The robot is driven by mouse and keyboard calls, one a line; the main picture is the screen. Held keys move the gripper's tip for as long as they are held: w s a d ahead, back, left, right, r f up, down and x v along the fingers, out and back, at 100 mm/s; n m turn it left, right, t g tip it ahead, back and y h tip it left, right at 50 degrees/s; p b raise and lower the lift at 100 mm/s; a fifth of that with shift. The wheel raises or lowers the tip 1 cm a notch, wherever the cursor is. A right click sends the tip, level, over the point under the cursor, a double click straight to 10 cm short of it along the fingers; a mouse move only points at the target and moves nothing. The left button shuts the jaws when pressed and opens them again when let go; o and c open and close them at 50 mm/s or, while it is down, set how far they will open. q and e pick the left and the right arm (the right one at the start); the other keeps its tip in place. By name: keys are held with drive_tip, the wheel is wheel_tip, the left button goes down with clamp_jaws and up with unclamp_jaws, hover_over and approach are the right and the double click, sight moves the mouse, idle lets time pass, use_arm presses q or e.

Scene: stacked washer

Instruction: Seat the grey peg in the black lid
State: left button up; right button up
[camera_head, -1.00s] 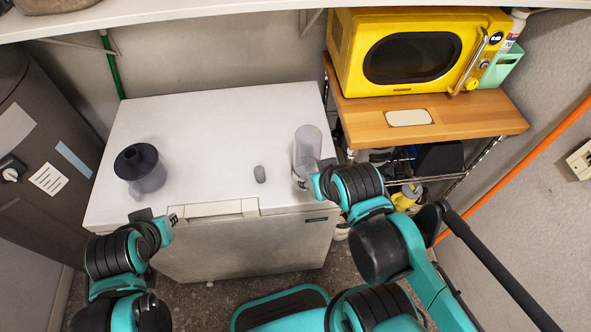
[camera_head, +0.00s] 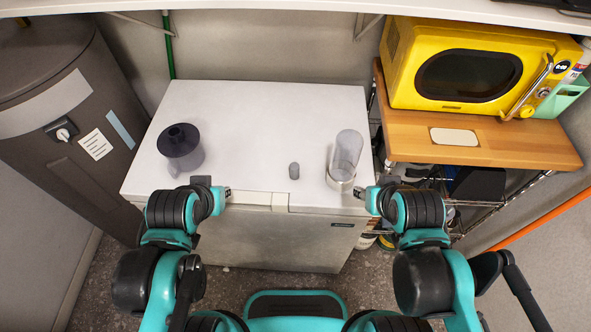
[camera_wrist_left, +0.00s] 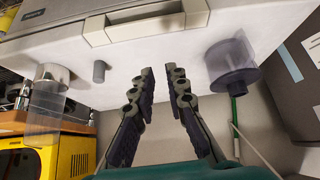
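The small grey peg (camera_head: 294,171) stands upright on the white top of the chest unit. It also shows in the left wrist view (camera_wrist_left: 99,71). The black lid (camera_head: 178,137) sits on a dark see-through container at the left of the top; the container also shows in the left wrist view (camera_wrist_left: 233,66). My left gripper (camera_head: 223,199) is at the front edge, between container and peg, and nearer than both. In the left wrist view its fingers (camera_wrist_left: 161,72) are apart with nothing between them. My right gripper (camera_head: 369,199) is at the front right corner; its opening is too small to judge.
A clear cylinder with a pale base (camera_head: 345,156) stands at the right of the white top (camera_head: 250,110). A handle (camera_head: 258,200) runs along the front edge. A yellow microwave (camera_head: 468,75) is on a wooden shelf at the right. The middle of the top is clear.

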use_arm(q)
drive_tip(key=o, duration=0.8)
drive_tip(key=shift+w+d+r, duration=0.15)
drive_tip(key=shift+o, duration=0.2)
drive_tip(key=m+g+h+p, duration=0.3)
drive_tip(key=m+g, duration=0.1)
drive_tip(key=m, duration=0.5)
approach(293, 167)
drive_tip(key=w+f, duration=0.1)
drive_tip(key=b+x, duration=0.1)
drive_tip(key=x, duration=0.1)
drive_tip(key=b+x, duration=0.1)
drive_tip(key=x, duration=0.2)
drive_tip(key=b+x, duration=0.1)
drive_tip(key=x, duration=0.2)
drive_tip(key=shift+s+d, duration=0.1)
drive_tip(key=shift+s, duration=0.35)
drive_tip(key=shift+w+d+f, duration=0.15)
drive_tip(key=shift+f, duration=0.2)
